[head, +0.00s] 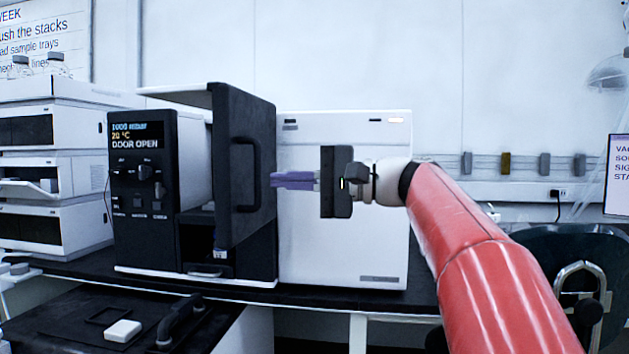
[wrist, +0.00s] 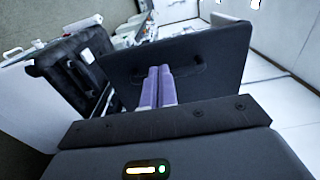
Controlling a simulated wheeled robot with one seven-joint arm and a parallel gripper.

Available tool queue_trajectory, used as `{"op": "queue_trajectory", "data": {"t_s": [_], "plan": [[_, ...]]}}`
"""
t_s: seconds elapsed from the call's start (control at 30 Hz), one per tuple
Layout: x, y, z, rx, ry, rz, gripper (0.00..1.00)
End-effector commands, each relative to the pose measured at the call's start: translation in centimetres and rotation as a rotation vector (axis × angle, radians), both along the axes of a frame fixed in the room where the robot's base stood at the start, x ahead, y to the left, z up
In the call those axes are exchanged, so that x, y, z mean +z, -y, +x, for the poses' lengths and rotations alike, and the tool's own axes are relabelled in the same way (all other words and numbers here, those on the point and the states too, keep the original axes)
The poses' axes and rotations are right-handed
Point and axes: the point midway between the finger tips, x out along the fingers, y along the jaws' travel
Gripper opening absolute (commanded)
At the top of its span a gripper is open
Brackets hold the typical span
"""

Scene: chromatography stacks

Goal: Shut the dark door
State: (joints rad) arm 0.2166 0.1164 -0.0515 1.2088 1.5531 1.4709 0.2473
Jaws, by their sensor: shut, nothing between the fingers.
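The dark door (head: 230,110) stands open on the black-fronted instrument, swung out toward me, its outer face and curved black handle (head: 253,175) showing. The instrument's display (head: 136,135) reads "DOOR OPEN". My gripper (head: 273,180) is shut and empty, its purple fingers pointing left at the door's right edge. I cannot tell whether the fingertips touch the door.
A white instrument (head: 345,245) stands directly behind my gripper. A stack of white modules (head: 60,230) stands at the left. A dark lid with a handle (head: 180,320) lies low in front, with a small white block (head: 123,331) on it. A black chair (head: 575,265) is at the right.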

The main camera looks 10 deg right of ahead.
Motion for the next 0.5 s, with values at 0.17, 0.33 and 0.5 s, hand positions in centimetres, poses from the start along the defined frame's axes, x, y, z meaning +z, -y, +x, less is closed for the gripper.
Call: {"op": "queue_trajectory", "data": {"t_s": [0.17,0.33,0.5], "plan": [[0.1,-3.5,1.3,0.004,0.0,-0.001,0.0],[0.1,-5.5,2.1,0.002,0.001,-0.001,0.0],[0.0,-6.3,2.4,-0.001,0.001,-0.001,0.0]]}}
